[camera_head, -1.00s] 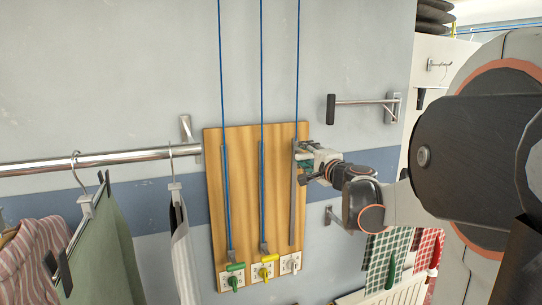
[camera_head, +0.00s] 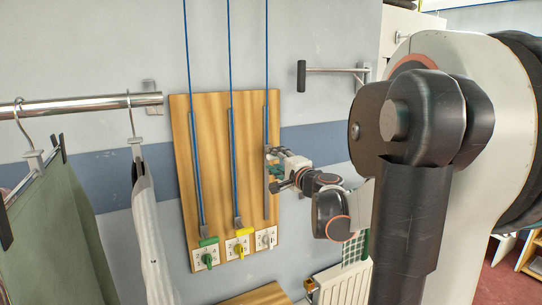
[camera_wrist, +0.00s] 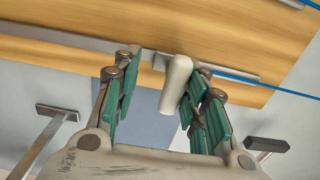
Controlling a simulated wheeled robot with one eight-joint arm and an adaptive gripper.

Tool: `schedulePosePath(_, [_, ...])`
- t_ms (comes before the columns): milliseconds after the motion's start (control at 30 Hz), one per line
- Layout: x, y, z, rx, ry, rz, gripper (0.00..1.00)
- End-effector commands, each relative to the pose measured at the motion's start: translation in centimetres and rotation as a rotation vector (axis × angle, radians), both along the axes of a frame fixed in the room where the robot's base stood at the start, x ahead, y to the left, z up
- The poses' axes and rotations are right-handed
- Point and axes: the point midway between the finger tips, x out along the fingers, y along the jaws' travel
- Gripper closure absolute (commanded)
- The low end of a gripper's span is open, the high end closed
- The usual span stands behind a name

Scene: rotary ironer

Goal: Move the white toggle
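The white toggle (camera_wrist: 178,80) is a smooth, rounded peg sticking out from the wooden board (camera_head: 181,120). In the wrist view it stands between the green-padded fingers of my gripper (camera_wrist: 163,95), close to the right finger; I cannot tell whether they touch. A clear gap separates it from the left finger. My gripper is open. In the head view my gripper (camera_head: 274,168) is at the board's right-hand slot (camera_head: 266,125), about mid-height, and hides the toggle.
Blue cords run upward. A clothes rail (camera_head: 90,105) with garments is left. A wall bracket (camera_head: 332,69) is upper right.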

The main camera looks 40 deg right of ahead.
Motion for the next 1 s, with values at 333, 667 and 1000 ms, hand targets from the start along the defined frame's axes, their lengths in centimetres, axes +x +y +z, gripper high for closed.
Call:
schedulePosePath(333, [0.0, 0.0, -6.9, -0.001, 0.000, 0.000, 0.63])
schedulePosePath(667, [0.0, 0.0, -12.9, -0.001, 0.000, 0.000, 0.63])
schedulePosePath(1000, [0.0, 0.0, -18.1, -0.001, 0.000, 0.000, 0.63])
